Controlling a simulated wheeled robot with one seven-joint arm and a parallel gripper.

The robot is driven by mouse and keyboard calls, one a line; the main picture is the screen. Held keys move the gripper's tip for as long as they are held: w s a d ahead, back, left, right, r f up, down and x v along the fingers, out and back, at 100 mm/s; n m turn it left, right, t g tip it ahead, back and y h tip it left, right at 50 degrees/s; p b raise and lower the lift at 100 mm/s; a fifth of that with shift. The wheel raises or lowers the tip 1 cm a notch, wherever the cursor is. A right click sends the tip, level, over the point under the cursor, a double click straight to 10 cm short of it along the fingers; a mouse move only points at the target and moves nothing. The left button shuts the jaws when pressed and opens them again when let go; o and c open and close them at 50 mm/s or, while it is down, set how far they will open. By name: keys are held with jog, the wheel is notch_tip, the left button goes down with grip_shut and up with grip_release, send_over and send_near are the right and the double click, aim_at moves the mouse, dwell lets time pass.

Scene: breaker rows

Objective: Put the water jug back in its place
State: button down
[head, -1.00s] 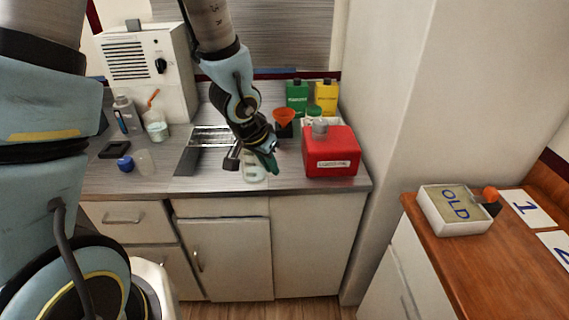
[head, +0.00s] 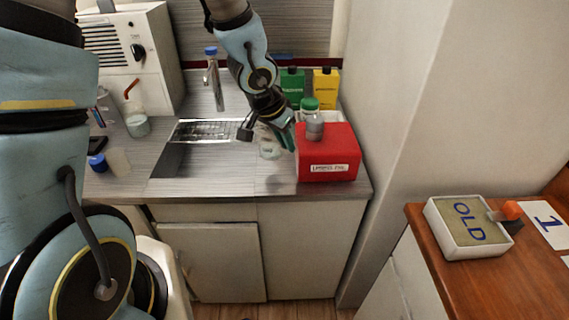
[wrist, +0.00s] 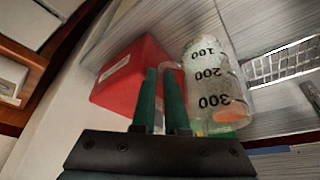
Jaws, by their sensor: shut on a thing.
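The water jug is a clear measuring jug with 100, 200 and 300 marks. It shows in the wrist view (wrist: 207,80), beside the green fingers, with its marks upside down in the picture. My gripper (wrist: 165,75) is shut on a clear part at the jug's side, which looks like its handle. In the head view the jug (head: 269,150) is small and partly hidden by my gripper (head: 288,143), over the counter between sink and red box. I cannot tell whether its base touches the counter, or how much it holds.
A red box (head: 327,160) with a grey cap stands close to the right. Behind it are a green container (head: 291,83), a yellow one (head: 325,85) and a green-capped bottle (head: 309,104). A wall closes the right side.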

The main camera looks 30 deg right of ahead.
jog(key=shift+f+b, duration=0.5)
jog(key=shift+f, duration=2.2)
jog(key=shift+f, duration=0.15)
jog(key=c, duration=1.2)
grip_release()
jog(key=shift+r, duration=0.25)
jog(key=shift+p+v, duration=2.25)
jog(key=shift+v, duration=3.7)
